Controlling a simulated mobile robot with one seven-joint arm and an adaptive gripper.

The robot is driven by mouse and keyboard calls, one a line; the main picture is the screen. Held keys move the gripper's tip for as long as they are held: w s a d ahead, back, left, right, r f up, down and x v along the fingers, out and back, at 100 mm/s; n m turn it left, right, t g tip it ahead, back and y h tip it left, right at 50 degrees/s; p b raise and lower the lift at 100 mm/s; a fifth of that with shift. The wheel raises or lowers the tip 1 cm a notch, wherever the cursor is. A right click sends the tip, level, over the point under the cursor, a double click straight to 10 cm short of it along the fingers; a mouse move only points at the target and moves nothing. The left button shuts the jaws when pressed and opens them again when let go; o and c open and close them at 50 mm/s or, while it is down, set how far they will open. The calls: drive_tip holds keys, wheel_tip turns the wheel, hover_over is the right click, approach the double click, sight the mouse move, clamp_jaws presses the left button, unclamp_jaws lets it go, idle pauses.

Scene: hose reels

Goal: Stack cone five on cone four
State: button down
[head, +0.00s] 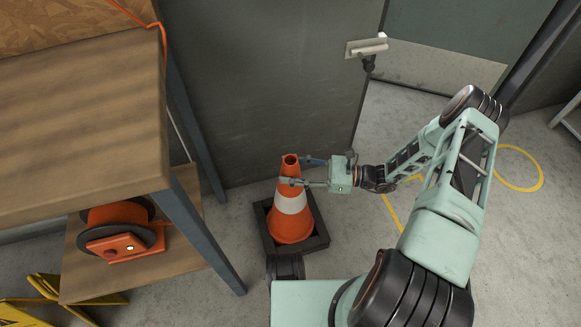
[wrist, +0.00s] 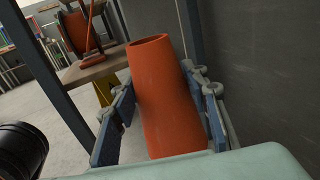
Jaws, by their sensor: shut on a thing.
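An orange cone (head: 290,224) with a white band and a dark square base stands upright on the concrete floor by the grey wall. My gripper (head: 291,171) reaches in from the right and is shut on the upper part of this cone, just above the white band. In the wrist view the orange cone top (wrist: 166,90) stands between the two blue finger pads (wrist: 165,115). No number shows on the cone. I cannot tell whether it is one cone or more than one nested together, and no separate cone is in view.
A wooden workbench (head: 80,130) with blue-grey legs stands close on the left. An orange hose reel (head: 122,232) sits on its lower shelf. A yellow folded object (head: 40,295) lies at the lower left.

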drive_tip(key=shift+f, duration=0.15)
drive_tip(key=c, duration=1)
unclamp_jaws()
drive_tip(key=shift+c, duration=0.2)
drive_tip(key=shift+f, duration=0.2)
drive_tip(key=s+d, duration=0.1)
drive_tip(key=d, duration=1.1)
drive_tip(key=shift+s+r, duration=0.15)
drive_tip(key=shift+s, duration=0.1)
drive_tip(key=shift+a, duration=0.1)
